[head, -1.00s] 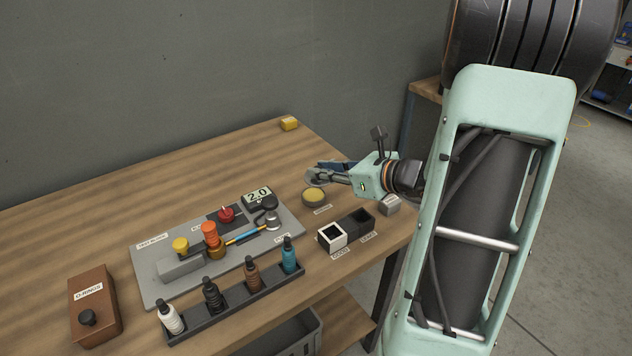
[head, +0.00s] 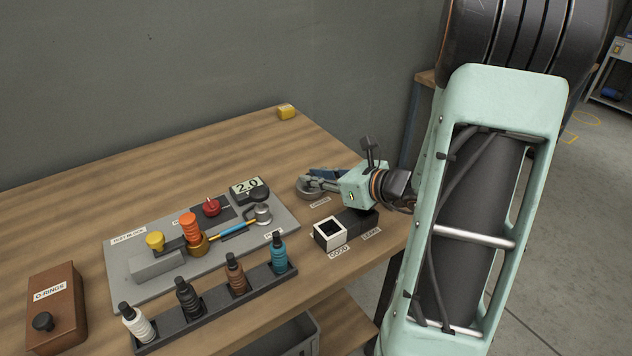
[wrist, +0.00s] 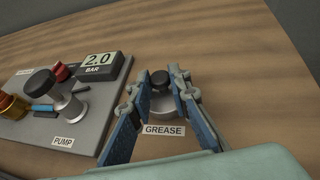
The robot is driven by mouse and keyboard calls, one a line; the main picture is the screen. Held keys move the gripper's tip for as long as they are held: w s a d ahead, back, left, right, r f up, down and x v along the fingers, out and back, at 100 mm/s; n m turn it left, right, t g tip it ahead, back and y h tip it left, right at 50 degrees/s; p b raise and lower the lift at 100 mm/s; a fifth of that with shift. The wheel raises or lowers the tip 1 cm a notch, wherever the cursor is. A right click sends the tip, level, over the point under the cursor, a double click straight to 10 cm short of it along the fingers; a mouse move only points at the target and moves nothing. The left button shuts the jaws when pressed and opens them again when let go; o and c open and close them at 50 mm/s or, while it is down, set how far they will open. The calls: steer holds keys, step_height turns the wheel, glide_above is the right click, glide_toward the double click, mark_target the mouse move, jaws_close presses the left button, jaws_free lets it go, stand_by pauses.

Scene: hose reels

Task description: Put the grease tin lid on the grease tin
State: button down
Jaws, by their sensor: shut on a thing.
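The grease tin lid (wrist: 161,103) is a grey disc with a black knob, between the blue-padded fingers of my gripper (wrist: 158,78) in the wrist view. My gripper (head: 308,183) is shut on the lid. In the head view it is right over the grease tin (head: 308,195), behind the GREASE label. The yellow grease is hidden from both views. I cannot tell whether the lid rests on the tin's rim or hangs just above it.
The grey test board (head: 125,290) with the 2.0 bar gauge (head: 248,188) and pump (head: 262,213) is to the left. The white GOOD box (head: 330,234) and a dark LEAKY box (head: 362,222) are in front.

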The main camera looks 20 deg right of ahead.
steer(key=shift+f, duration=0.2)
steer(key=c, duration=1.8)
jaws_free()
steer(key=shift+r, duration=0.15)
steer(key=shift+r, duration=0.25)
steer(key=p+v, duration=0.1)
steer(key=v, duration=1.1)
steer(key=shift+f, duration=0.1)
